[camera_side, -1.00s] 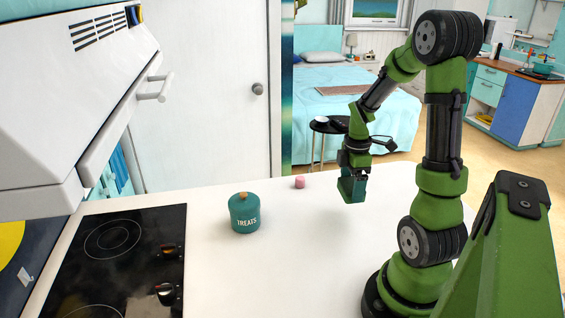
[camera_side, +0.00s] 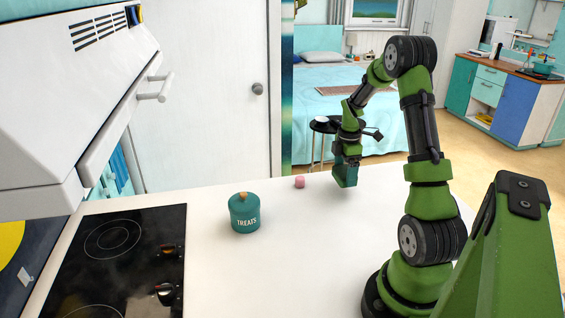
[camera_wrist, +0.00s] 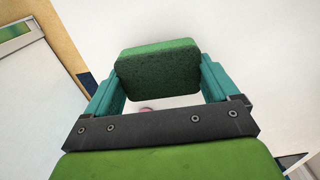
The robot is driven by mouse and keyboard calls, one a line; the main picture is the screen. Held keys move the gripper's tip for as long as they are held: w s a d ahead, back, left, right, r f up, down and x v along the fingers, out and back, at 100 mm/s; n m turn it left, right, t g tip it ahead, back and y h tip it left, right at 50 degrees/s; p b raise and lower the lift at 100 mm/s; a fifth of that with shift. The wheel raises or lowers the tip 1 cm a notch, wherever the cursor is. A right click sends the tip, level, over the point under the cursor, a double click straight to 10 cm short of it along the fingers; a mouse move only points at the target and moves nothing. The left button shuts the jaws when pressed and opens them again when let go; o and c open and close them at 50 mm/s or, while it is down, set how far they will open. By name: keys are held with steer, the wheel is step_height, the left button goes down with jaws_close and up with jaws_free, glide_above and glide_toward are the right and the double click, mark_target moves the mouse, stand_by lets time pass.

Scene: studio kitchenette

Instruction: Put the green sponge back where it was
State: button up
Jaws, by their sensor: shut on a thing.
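The green sponge (camera_wrist: 158,75) is a rounded block with a darker face and a brighter green top edge. In the wrist view it is clamped between the two teal fingers of my gripper (camera_side: 346,172). In the side view the gripper points down, with its fingers above the back part of the white counter (camera_side: 280,265). The near finger seems to hide most or all of the sponge there. I cannot tell exactly how high the sponge is above the counter.
A small pink object (camera_side: 300,182) lies on the counter left of my gripper. A teal treats jar (camera_side: 244,213) stands farther left and nearer. A black cooktop (camera_side: 130,262) is at the left. The counter below the gripper and in front of it is clear.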

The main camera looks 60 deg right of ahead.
mark_target(344, 170)
steer(key=shift+w+d, duration=0.2)
steer(key=shift+d, duration=0.05)
steer(key=shift+d+f, duration=0.1)
steer(key=shift+f, duration=1.7)
steer(key=o, duration=0.8)
steer(key=shift+f, duration=0.15)
steer(key=shift+o, duration=0.2)
